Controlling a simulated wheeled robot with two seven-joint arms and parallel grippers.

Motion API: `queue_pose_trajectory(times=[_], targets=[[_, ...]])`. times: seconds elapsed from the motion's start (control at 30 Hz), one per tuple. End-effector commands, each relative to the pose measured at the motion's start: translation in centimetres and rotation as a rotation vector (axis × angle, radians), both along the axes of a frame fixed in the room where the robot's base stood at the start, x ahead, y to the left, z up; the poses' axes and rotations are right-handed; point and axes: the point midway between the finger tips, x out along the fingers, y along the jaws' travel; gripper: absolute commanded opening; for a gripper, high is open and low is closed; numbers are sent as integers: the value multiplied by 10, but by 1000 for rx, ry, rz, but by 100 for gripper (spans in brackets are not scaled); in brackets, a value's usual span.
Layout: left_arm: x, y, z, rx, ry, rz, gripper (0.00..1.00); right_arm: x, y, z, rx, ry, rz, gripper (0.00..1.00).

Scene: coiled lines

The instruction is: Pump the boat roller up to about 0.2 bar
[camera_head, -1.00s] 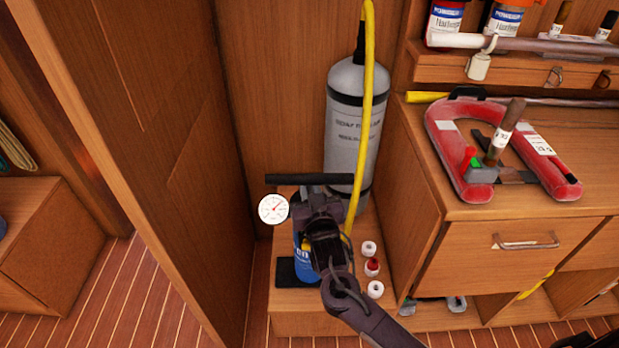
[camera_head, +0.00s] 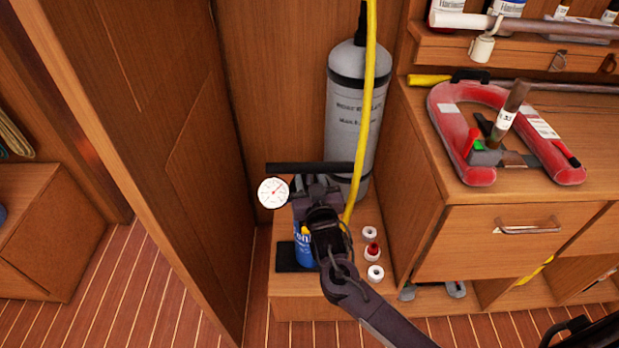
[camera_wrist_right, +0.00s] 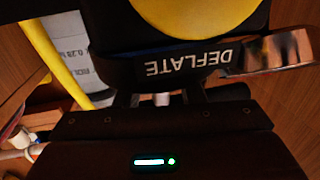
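A hand pump with a blue body (camera_head: 303,248) stands on a low wooden step. Its black bar handle (camera_head: 310,168) is at the top. A round white gauge (camera_head: 273,193) with a red needle sits beside it; its reading is too small to tell. My right gripper (camera_head: 318,190) is at the pump top, just below the bar, and hides part of it. In the right wrist view a dark block marked DEFLATE (camera_wrist_right: 185,62) lies right in front of the fingers, below a yellow round part (camera_wrist_right: 195,12). Their grip is hidden. My left gripper and a boat roller are not identifiable.
A yellow hose (camera_head: 370,90) runs up past a grey cylinder (camera_head: 352,110). Several small caps (camera_head: 372,250) lie on the step right of the pump. A cabinet (camera_head: 480,245) stands close on the right, with a red horseshoe-shaped object (camera_head: 460,140) on top. A wooden panel (camera_head: 160,140) rises at left.

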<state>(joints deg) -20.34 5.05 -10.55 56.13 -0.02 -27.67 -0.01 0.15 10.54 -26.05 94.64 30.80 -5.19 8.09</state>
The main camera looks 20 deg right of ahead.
Motion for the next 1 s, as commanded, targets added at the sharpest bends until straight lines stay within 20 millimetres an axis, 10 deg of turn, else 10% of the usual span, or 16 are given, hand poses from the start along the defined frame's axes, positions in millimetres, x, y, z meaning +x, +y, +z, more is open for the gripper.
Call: queue_pose_trajectory(times=[0.5, 1.0], targets=[[-2, 0, 0, 0, 2, 0, 36, -70, 6, -1, 0, 3, 1, 36], [-2, 0, 0, 0, 1, 0, 36, -78, 7, -1, -1, 2, 0, 36]])
